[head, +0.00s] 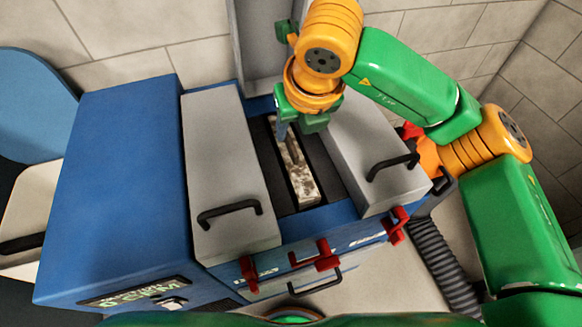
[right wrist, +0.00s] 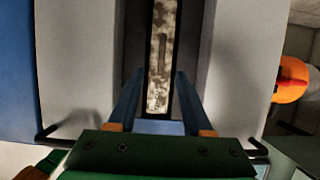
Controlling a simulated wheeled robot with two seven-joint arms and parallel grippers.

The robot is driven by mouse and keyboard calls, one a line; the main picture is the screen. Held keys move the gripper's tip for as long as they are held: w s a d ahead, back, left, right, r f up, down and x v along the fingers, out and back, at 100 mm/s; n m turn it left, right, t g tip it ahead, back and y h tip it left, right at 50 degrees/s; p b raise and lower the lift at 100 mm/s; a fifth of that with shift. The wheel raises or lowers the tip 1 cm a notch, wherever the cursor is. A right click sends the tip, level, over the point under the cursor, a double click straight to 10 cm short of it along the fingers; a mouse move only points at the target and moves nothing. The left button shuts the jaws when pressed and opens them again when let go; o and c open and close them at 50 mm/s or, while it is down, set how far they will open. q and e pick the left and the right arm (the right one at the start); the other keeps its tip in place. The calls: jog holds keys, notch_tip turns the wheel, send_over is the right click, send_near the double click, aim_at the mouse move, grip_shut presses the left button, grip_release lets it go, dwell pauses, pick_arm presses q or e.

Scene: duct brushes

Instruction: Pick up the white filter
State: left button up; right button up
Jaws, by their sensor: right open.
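The white filter (head: 304,186) is a long, narrow block mottled with brown dirt. It sits in a dark slot in the middle of the blue machine. In the right wrist view the filter (right wrist: 160,50) runs lengthwise, with a dark narrow handle or slit along its middle. My right gripper (head: 288,133) points down over the far end of the filter and hides part of it. In the wrist view its two blue-grey fingers (right wrist: 160,82) are apart, one on each side of the filter strip, with nothing held. I cannot tell their exact height above it. My left gripper is not in view.
The blue machine (head: 115,190) has grey lids (head: 226,165) with black handles on both sides of the slot. Another grey panel (head: 262,45) stands upright behind it. Red latches (head: 327,256) line the front. A dark ribbed hose (head: 440,262) lies at the right.

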aim_at(292, 145)
jog(key=x, duration=0.8)
jog(key=shift+d+f, duration=0.15)
jog(key=shift+d, duration=0.05)
grip_shut()
dwell(1.0)
